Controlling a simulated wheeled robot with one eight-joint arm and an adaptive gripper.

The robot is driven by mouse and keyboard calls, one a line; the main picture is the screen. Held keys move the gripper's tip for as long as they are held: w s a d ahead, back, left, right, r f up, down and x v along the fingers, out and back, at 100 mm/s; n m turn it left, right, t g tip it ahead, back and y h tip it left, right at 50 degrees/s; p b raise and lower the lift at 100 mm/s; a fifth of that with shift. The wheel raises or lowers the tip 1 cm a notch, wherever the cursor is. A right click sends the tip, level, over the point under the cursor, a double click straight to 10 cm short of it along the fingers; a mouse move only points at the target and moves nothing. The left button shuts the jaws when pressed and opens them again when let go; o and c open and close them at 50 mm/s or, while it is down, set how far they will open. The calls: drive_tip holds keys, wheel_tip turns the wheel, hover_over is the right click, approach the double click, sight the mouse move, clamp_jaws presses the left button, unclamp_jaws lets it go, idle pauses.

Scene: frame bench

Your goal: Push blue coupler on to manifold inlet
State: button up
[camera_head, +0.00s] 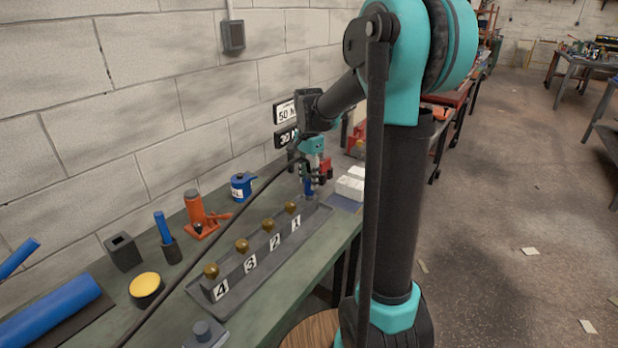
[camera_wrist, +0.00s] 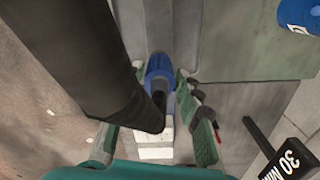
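The blue coupler (camera_head: 308,187) is upright between the fingers of my gripper (camera_head: 314,178), at the far end of the manifold. In the wrist view the blue coupler (camera_wrist: 159,67) sits between the fingertips, which close in on both its sides. The manifold (camera_head: 262,252) is a long grey channel with brass knobs and number plates 4, 3, 2, 1, with 1 farthest. Its grey end (camera_wrist: 172,25) shows beyond the coupler in the wrist view. The inlet is hidden by the gripper and coupler, so I cannot tell whether they touch.
A thick black hose or link crosses the wrist view's left side. White blocks (camera_head: 351,184) lie right of the gripper. A blue can (camera_head: 242,187) and orange jack (camera_head: 199,214) stand near the wall. Signs (camera_head: 286,112) hang behind. The bench's right edge is close to the manifold.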

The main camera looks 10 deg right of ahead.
drive_tip(key=o, duration=0.3)
wheel_tip(320, 180, up, 12)
idle(0.6)
